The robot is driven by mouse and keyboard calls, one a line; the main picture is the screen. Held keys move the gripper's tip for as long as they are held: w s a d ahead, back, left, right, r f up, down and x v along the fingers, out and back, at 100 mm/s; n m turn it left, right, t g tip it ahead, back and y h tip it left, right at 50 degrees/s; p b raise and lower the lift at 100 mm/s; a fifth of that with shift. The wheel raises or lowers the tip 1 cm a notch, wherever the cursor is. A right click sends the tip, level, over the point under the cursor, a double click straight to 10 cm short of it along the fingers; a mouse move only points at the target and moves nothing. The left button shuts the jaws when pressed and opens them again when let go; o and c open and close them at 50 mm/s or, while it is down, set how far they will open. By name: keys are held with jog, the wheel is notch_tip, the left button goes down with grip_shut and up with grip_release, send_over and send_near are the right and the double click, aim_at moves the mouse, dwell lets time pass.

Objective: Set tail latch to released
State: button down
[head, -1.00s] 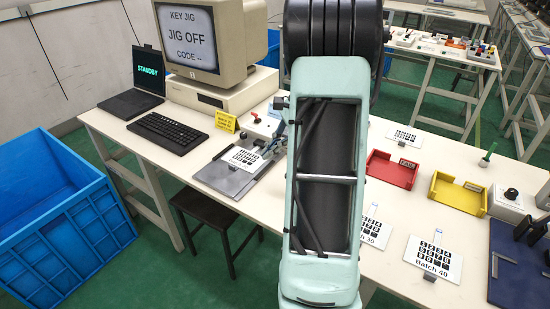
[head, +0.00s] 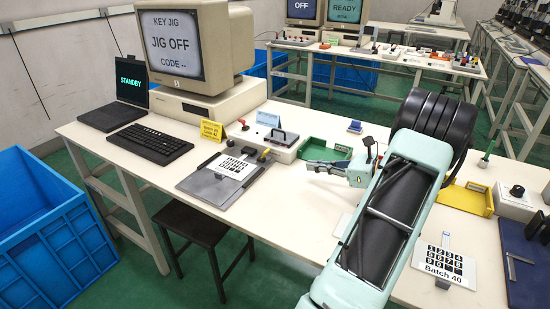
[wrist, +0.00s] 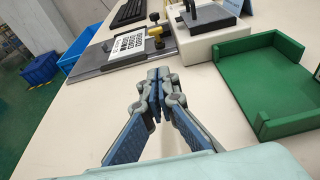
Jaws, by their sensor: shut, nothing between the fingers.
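The jig (head: 205,187) is a dark grey plate on the table, with a keypad film (head: 238,165) lying on it. Small black and yellow knobs stand at its far right end; the yellow knob (head: 263,154) also shows in the wrist view (wrist: 156,32). I cannot tell which part is the tail latch. My gripper (head: 310,166) is to the right of the jig, apart from it, above bare table. In the wrist view its fingertips (wrist: 157,76) are closed together with nothing between them, and the jig lies beyond them.
A white box with a black handle (head: 282,137) stands behind the jig's right end. A green tray (head: 330,130) is behind my gripper. The monitor (head: 196,45) reads JIG OFF. A yellow tray (head: 466,199) and a Batch 40 film (head: 444,262) are at right. Table between jig and gripper is clear.

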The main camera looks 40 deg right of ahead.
aim_at(286, 173)
jog(key=b+x, duration=0.2)
jog(key=x, duration=0.8)
jog(key=shift+f+b, duration=0.15)
jog(key=shift+b, duration=0.2)
jog(key=shift+w+a+r+b, duration=0.2)
jog(key=shift+w+r, duration=0.35)
jog(key=shift+w, duration=0.3)
jog(key=shift+w+a+r+b, duration=0.15)
jog(key=shift+w+a+r, duration=0.1)
jog(key=shift+w+r, duration=0.45)
jog(key=shift+w+f, duration=0.1)
jog(key=shift+w, duration=0.05)
jog(key=shift+p, duration=0.4)
jog(key=shift+r+p, duration=0.3)
jog(key=shift+p, duration=0.05)
jog(key=shift+g, duration=0.3)
jog(key=shift+w+p, duration=0.1)
jog(key=shift+p, duration=0.25)
